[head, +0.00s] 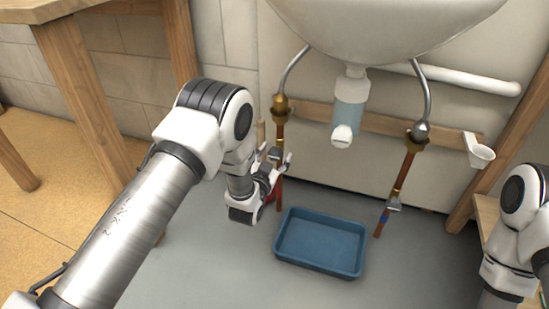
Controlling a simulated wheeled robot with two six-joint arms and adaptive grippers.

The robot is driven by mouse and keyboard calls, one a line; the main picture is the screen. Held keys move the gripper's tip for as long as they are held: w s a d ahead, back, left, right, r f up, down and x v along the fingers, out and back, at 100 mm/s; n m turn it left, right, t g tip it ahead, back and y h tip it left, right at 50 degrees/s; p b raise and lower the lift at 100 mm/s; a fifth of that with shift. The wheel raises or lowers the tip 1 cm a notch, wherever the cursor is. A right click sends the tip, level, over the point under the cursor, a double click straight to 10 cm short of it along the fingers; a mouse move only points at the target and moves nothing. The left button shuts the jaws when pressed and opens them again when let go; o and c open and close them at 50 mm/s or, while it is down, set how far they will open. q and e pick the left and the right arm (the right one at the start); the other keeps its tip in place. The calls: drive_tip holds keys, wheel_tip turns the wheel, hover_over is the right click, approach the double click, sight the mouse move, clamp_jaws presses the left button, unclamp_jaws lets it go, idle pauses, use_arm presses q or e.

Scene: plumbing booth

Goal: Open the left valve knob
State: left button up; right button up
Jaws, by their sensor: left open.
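The left valve knob (275,153) is a small grey part on the left copper pipe (280,130) under the sink. My left gripper (277,163) is open and right at this knob, with its fingers pointing towards the pipe. The fingers and wrist partly hide the knob and the pipe's lower part, so I cannot tell whether they touch it or which way the knob is turned. A red part shows on the pipe just below. My right arm shows at the right edge, but its gripper is out of view.
The white sink (385,30) hangs above, with a bottle-shaped trap (350,105). The right pipe (402,175) has its own grey valve (393,205). A blue tray (321,266) lies on the floor below. A white cup-shaped holder (479,152) is at the right. Wooden legs stand at left.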

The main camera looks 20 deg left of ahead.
use_arm(q)
drive_tip(key=c, duration=1.2)
drive_tip(key=shift+o, duration=0.2)
